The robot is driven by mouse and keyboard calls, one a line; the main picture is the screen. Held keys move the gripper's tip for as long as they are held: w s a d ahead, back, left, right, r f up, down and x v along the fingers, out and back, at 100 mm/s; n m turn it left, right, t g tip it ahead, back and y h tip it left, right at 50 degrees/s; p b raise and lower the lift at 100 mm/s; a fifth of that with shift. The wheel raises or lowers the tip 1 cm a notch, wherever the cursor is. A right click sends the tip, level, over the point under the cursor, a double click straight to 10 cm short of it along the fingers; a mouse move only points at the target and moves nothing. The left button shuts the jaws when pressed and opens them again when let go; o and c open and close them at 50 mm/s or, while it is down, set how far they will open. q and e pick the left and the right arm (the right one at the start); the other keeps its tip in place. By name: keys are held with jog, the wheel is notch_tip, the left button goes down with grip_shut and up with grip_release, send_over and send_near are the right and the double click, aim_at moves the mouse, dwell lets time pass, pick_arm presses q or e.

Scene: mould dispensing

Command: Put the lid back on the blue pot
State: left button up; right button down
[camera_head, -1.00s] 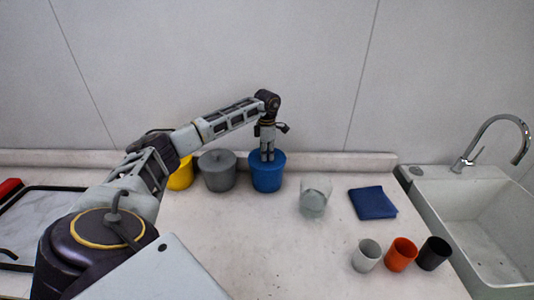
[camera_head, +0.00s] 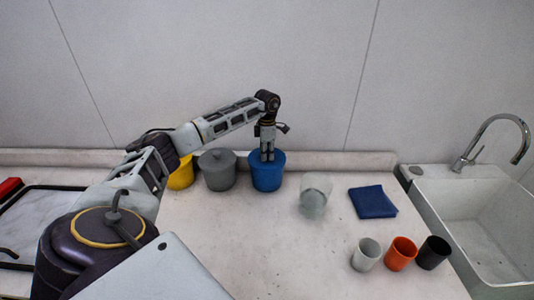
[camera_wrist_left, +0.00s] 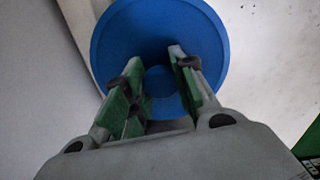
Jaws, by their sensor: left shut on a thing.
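The blue pot (camera_head: 267,177) stands upright on the counter near the back wall, right of a grey pot. Its blue lid (camera_wrist_left: 118,30) fills the top of the left wrist view as a round disc with a knob (camera_wrist_left: 160,82) in its middle. My left gripper (camera_head: 267,156) points straight down over the pot. It is shut on the lid's knob, with the fingers (camera_wrist_left: 160,75) on either side of it. The lid is at the pot's top; I cannot tell whether it is fully seated. My right gripper is not in view.
A grey lidded pot (camera_head: 218,175) and a yellow pot (camera_head: 181,178) stand to the left. A clear glass vessel (camera_head: 315,194), a folded blue cloth (camera_head: 373,202), and white (camera_head: 365,258), orange (camera_head: 400,256) and black (camera_head: 433,255) cups lie right, before the sink (camera_head: 488,225). The front-middle counter is clear.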

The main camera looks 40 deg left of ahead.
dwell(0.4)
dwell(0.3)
pick_arm(q)
jog(key=o, duration=1.6)
jog(key=shift+r, duration=0.1)
jog(key=shift+r+p, duration=2.6)
jog(key=shift+r, duration=0.8)
jog(key=shift+c, duration=0.6)
grip_shut()
